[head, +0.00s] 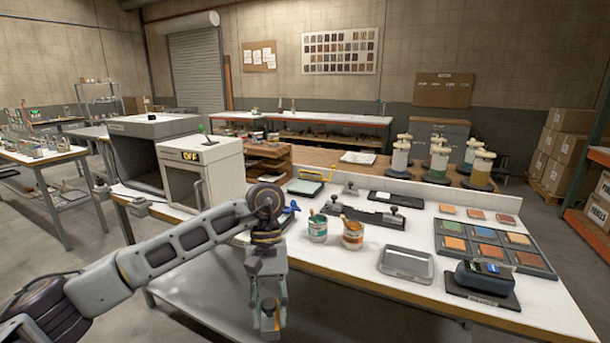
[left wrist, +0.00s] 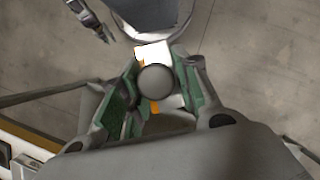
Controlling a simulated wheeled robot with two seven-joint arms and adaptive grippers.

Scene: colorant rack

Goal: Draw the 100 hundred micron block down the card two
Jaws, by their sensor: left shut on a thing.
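My left gripper (head: 268,308) is shut on a small block (head: 270,324), held in front of the table's near edge. In the left wrist view the block (left wrist: 156,82) shows a round grey knob, with white and orange parts around it, between the green-padded fingers (left wrist: 155,95). Its marking cannot be read. A dark flat board with clamps (head: 362,214) lies on the table, and another dark plate (head: 397,199) lies behind it. I cannot tell which holds card two. What looks like my right gripper (left wrist: 101,30) shows at the wrist view's upper left; its opening is unclear.
A white oven-like box (head: 203,170) stands left. Bare white tabletop (head: 345,270) lies in front of the cans.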

